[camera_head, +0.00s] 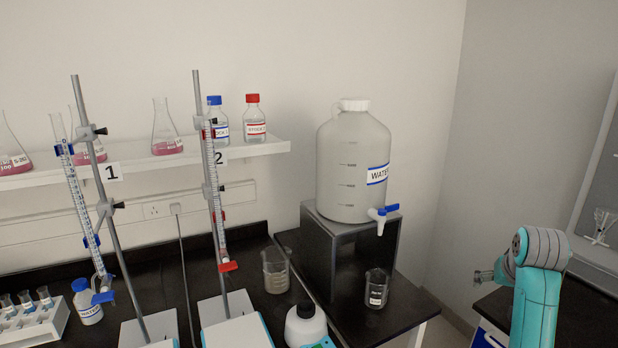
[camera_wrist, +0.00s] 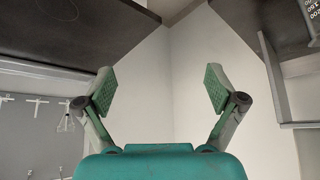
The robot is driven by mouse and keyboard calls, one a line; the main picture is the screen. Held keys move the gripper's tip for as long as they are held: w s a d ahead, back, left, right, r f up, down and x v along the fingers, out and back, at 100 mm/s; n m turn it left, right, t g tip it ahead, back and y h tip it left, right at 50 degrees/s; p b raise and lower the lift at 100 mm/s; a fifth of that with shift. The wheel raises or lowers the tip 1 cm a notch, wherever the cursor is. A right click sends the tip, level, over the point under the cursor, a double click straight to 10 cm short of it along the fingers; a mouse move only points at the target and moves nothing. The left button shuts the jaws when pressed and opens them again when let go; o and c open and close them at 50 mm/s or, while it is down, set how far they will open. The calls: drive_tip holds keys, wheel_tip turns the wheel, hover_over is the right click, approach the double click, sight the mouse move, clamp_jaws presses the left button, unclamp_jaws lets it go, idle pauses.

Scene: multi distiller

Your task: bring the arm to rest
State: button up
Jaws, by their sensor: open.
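My gripper (camera_wrist: 160,89) is in the wrist view with its two green-padded fingers spread apart and nothing between them. Behind the fingers are a plain pale wall and dark bench surfaces. In the head view my teal arm stands at the lower right, folded at its upper joint. The fingers cannot be made out there. The arm is apart from the water dispenser (camera_head: 353,165) and from the beaker (camera_head: 376,288) below its tap.
A shelf (camera_head: 250,148) holds flasks and bottles. A dark bench (camera_head: 490,305) lies at the right by my arm.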

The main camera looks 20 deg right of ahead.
drive_tip(key=w+a+f+n+t, duration=0.2)
drive_tip(key=a+f, duration=1)
drive_tip(key=f, duration=0.4)
drive_tip(key=s+a+f+n+t, duration=0.1)
drive_tip(key=s+a+f, duration=0.35)
drive_tip(key=a, duration=0.35)
drive_tip(key=s+a+f+n+t, duration=0.1)
drive_tip(key=s+a+f+t, duration=0.1)
drive_tip(key=s+a+f, duration=0.35)
drive_tip(key=s+a+n+t+y, duration=0.2)
drive_tip(key=s+a+n+t, duration=0.1)
drive_tip(key=s+a, duration=1.15)
drive_tip(key=s+a+r+n+t+y, duration=0.1)
drive_tip(key=s+a+r, duration=0.1)
drive_tip(key=s+r, duration=0.3)
drive_tip(key=s+a+r+t+y, duration=0.1)
drive_tip(key=s+a+r, duration=0.2)
drive_tip(key=s+r, duration=0.3)
drive_tip(key=shift+s+a+n+y, duration=0.3)
drive_tip(key=shift+s+n, duration=0.1)
drive_tip(key=shift+s, duration=0.3)
